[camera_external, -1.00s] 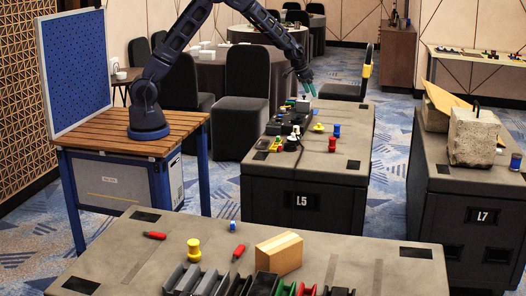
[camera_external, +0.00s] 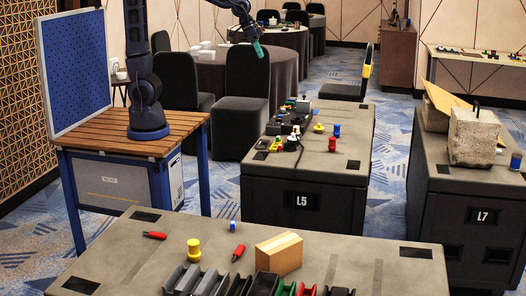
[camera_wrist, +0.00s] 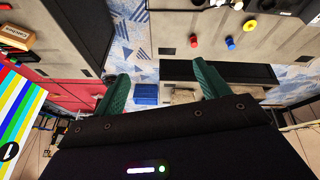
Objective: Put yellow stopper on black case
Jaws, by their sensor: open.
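A small yellow stopper-like piece (camera_external: 318,127) sits on top of the dark case marked L5 (camera_external: 258,176), near a blue and a red piece. A larger yellow spool-shaped piece (camera_external: 194,249) stands on the nearer case (camera_external: 130,262). I cannot tell which one is the named stopper. My gripper (camera_external: 258,50) is raised in the air, behind and above the L5 case in the picture, apart from both. In the wrist view, my gripper's green fingers (camera_wrist: 161,88) are spread with nothing held between them. A yellow piece (camera_wrist: 250,25) shows at the top right there.
On the L5 case, a blue piece (camera_external: 336,131) and a red piece (camera_external: 332,145) stand beside several small items. The near case holds a wooden block (camera_external: 279,253), red-handled tools and coloured channels. Chairs and a round table (camera_external: 220,77) stand behind the cases.

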